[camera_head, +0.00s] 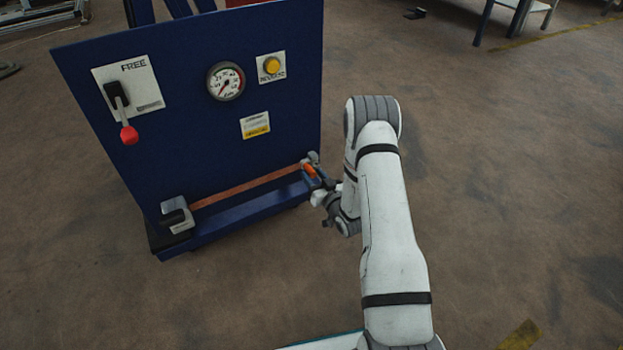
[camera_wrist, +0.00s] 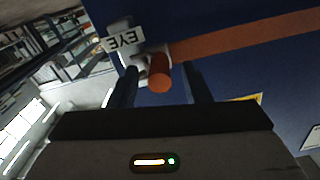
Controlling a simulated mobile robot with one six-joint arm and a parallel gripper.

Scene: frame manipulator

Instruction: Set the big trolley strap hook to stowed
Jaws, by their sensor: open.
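The trolley (camera_head: 190,150) is a dark blue panel with a ledge along its bottom. An orange-brown strap (camera_head: 245,186) runs along the ledge from a grey buckle (camera_head: 177,216) at the left to the hook at the right end. The strap hook's orange grip (camera_head: 309,171) is at my gripper (camera_head: 319,187), which partly hides it. In the wrist view, the round orange grip (camera_wrist: 159,76) lies between the two dark fingers of my gripper (camera_wrist: 160,88). The fingers are open, with a gap visible on both sides. A white plate reading EYE (camera_wrist: 125,40) appears upside down beside the hook.
The panel carries a red-tipped lever (camera_head: 122,110) on a plate marked FREE, a round gauge (camera_head: 226,81), a yellow button (camera_head: 271,66) and a small label (camera_head: 255,125). The floor (camera_head: 500,180) right of my arm is clear. A table (camera_head: 515,12) stands far back.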

